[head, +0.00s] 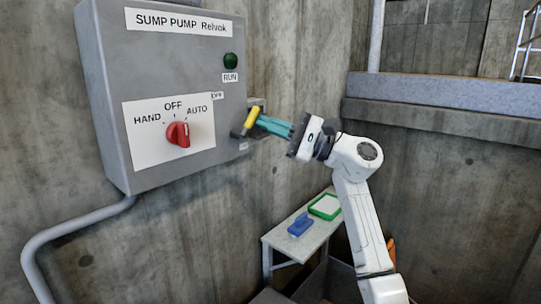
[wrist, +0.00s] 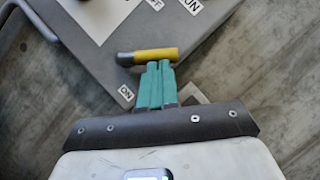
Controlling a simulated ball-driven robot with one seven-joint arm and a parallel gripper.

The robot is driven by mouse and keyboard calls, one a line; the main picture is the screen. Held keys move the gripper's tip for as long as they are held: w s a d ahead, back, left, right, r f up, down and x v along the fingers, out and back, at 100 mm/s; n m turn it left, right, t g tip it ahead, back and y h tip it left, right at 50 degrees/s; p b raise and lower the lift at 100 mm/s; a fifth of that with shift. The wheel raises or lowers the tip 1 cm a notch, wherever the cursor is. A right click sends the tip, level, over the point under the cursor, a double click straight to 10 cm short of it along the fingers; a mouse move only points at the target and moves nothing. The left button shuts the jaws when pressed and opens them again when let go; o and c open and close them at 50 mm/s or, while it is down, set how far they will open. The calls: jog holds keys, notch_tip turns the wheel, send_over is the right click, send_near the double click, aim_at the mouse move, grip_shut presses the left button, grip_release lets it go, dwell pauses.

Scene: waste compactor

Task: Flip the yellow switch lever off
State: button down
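The yellow switch lever (head: 252,117) sticks out from the right side of a grey control box (head: 88,60), between a small OFF label (head: 217,96) above and an ON label (head: 243,146) below. In the wrist view the lever (wrist: 157,54) lies across the picture, with a dark piece at its left end. My gripper (head: 262,122) has teal fingers that look shut together. Their tips (wrist: 159,64) are right by the lever in the wrist view, with the lever beyond them and not between them. I cannot tell whether they touch it.
The box front has a red HAND-OFF-AUTO knob (head: 178,134) and a green RUN lamp (head: 230,61). Concrete wall is behind. A small table (head: 283,241) below holds a blue object (head: 300,224) and a green-framed item (head: 325,206). A conduit (head: 70,230) runs at the left.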

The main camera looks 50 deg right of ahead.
jog(key=shift+a+r+n+g+h+b, duration=0.15)
jog(key=shift+a+r+n+g+b, duration=0.45)
jog(key=shift+n+b, duration=0.55)
jog(key=shift+a+r+n+g+h+b, duration=0.15)
jog(key=shift+r+n+g+b, duration=0.2)
jog(key=shift+n+g+b, duration=0.8)
jog(key=shift+a+r+n+g+h+b, duration=0.1)
jog(key=shift+a+r+n+g+b, duration=0.55)
jog(key=shift+n, duration=0.85)
jog(key=shift+d+f, duration=0.1)
jog(key=shift+d, duration=0.2)
